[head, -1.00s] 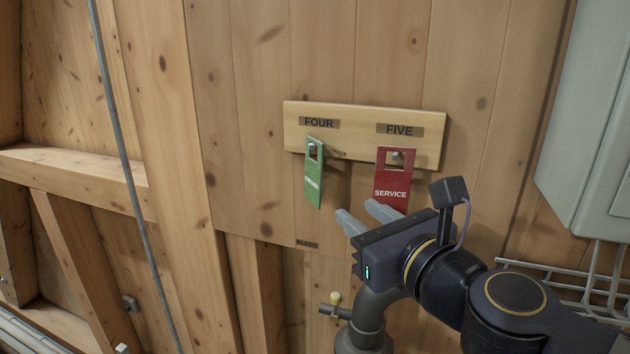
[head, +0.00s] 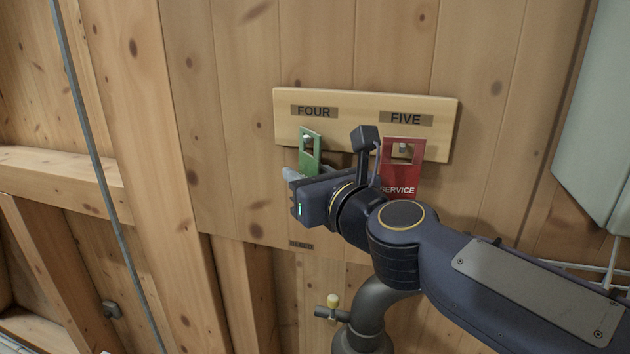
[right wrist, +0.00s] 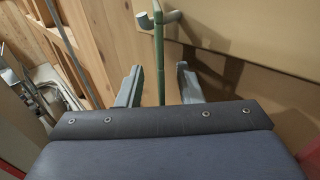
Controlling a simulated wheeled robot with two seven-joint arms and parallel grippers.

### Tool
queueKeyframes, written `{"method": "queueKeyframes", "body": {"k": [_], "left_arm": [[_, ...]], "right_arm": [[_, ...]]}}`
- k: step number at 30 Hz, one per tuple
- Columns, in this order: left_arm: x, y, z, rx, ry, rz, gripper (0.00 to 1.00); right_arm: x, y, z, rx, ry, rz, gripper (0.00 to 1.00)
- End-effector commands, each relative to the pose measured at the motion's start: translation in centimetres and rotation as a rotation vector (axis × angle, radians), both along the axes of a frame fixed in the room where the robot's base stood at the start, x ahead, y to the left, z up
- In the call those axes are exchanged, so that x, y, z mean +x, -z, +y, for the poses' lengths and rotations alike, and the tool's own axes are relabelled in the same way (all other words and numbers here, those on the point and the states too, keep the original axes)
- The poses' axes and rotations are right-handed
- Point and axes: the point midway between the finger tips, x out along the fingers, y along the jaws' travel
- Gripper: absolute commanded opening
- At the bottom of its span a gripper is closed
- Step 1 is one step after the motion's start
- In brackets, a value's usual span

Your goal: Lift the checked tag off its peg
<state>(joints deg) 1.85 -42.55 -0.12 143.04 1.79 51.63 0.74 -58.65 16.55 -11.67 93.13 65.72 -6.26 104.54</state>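The green tag (head: 310,160) hangs from its peg under the label FOUR in the head view. Its lettering is hidden behind my right gripper (head: 306,174), which is at the tag's lower part. In the right wrist view the green tag (right wrist: 159,48) shows edge-on, hanging at the peg (right wrist: 143,22). It runs down between the two fingers of my right gripper (right wrist: 158,86). The fingers are apart, with a gap on each side of the tag. My left gripper is out of view.
A red SERVICE tag (head: 404,160) hangs under FIVE on the same wooden board (head: 354,118), close to my right wrist. A grey-green cabinet (head: 600,120) is at the right. A pipe with a small valve (head: 332,309) is below.

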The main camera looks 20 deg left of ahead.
Motion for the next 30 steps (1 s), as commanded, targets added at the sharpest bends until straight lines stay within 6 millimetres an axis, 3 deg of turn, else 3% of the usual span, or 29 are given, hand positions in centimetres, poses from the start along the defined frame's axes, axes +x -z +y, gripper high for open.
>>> {"method": "queueKeyframes", "body": {"k": [6, 14, 30], "left_arm": [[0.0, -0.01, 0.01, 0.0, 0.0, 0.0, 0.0], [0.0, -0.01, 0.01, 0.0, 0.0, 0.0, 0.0], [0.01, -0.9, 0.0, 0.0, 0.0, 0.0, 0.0]], "right_arm": [[0.04, -0.02, -0.01, 0.0, 0.0, 0.0, 0.33], [0.01, -0.02, -0.01, -0.001, 0.0, -0.001, 0.0], [0.0, -0.92, -0.02, 0.0, 0.0, -0.001, 0.0]]}}
